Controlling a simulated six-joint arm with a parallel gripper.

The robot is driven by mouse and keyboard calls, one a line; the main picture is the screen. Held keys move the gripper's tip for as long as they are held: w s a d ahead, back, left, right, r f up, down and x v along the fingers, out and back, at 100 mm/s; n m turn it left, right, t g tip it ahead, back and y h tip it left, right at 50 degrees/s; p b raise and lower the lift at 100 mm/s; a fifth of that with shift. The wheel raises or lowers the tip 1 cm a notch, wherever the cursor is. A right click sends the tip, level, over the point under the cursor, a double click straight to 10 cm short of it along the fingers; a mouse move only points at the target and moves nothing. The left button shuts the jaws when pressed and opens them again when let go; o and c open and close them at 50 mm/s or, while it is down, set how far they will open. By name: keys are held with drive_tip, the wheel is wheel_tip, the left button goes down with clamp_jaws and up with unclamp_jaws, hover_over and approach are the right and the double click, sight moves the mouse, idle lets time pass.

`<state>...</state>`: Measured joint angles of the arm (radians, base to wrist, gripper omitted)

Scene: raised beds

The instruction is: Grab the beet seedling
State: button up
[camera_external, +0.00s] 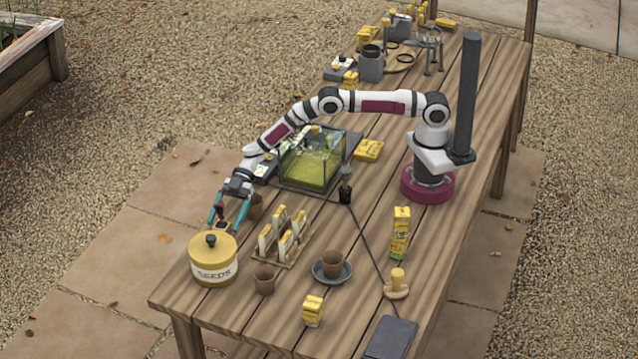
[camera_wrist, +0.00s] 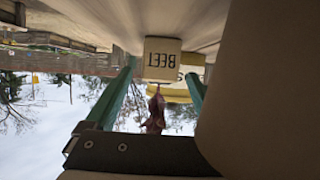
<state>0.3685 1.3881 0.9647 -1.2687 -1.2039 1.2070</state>
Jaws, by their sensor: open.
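The beet seedling shows in the wrist view as dark red leaves (camera_wrist: 153,112) beside a cream label (camera_wrist: 162,59) reading BEET, upside down in the picture. In the external view a small dark red patch (camera_external: 218,211) shows between my fingers. My gripper (camera_external: 224,227) is at the table's left edge, just behind the seed jar. Its two teal fingers also show in the wrist view (camera_wrist: 162,70), open, one on each side of the label and leaves. I cannot tell whether either finger touches the seedling. Its lower part is hidden in the external view.
The yellow-lidded SEEDS jar (camera_external: 214,262) stands close in front of my gripper. A rack of seed packets (camera_external: 282,240) and a glass tank (camera_external: 310,170) stand farther right.

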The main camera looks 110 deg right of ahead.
clamp_jaws()
idle(0.3)
